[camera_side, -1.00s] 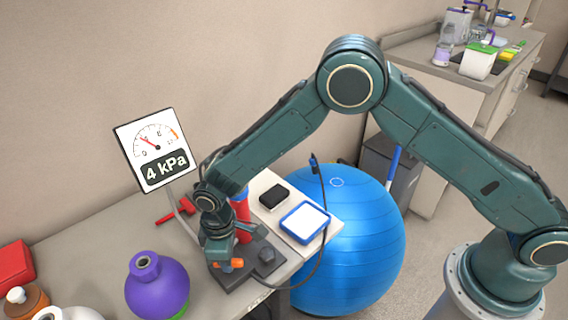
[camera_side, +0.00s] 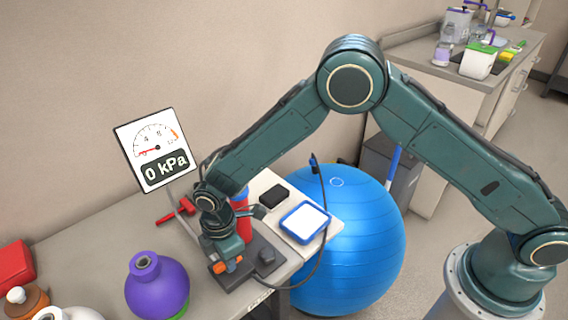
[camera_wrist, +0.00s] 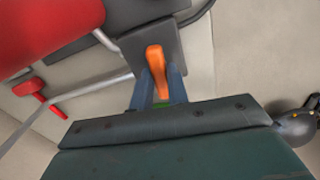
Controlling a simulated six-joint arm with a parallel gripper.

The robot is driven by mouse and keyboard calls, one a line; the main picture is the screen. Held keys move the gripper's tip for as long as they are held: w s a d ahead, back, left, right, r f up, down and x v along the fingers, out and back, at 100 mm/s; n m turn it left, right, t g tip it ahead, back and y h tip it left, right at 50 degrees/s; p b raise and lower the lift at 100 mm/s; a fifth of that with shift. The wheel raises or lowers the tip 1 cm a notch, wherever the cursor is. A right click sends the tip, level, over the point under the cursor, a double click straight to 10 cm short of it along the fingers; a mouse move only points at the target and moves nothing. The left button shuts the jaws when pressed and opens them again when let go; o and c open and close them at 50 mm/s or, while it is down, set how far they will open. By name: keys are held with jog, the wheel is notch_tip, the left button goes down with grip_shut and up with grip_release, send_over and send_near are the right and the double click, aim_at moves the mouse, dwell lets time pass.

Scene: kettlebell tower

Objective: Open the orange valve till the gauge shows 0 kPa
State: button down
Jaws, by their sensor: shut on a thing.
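The gauge (camera_side: 155,150) stands at the back of the bench in the side view. It reads 0 kPa and its needle lies at the low end of the dial. The orange valve (camera_side: 233,264) sits on a dark base plate at the bench's front edge. My gripper (camera_side: 222,262) is down at the valve. In the wrist view the orange valve handle (camera_wrist: 156,68) lies between the two blue-grey fingers of my gripper (camera_wrist: 158,88), which are shut on it. Part of the valve is hidden by my gripper in the side view.
A red cylinder (camera_side: 241,218) stands just behind the valve. A purple kettlebell-like vessel (camera_side: 157,287) stands to the left. A blue-rimmed white pad (camera_side: 304,223) and a black block (camera_side: 273,196) lie to the right. A big blue ball (camera_side: 360,245) rests beside the bench.

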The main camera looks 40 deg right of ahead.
jog(key=c, duration=1.5)
grip_release()
jog(key=shift+r, duration=3)
jog(key=shift+f, duration=0.15)
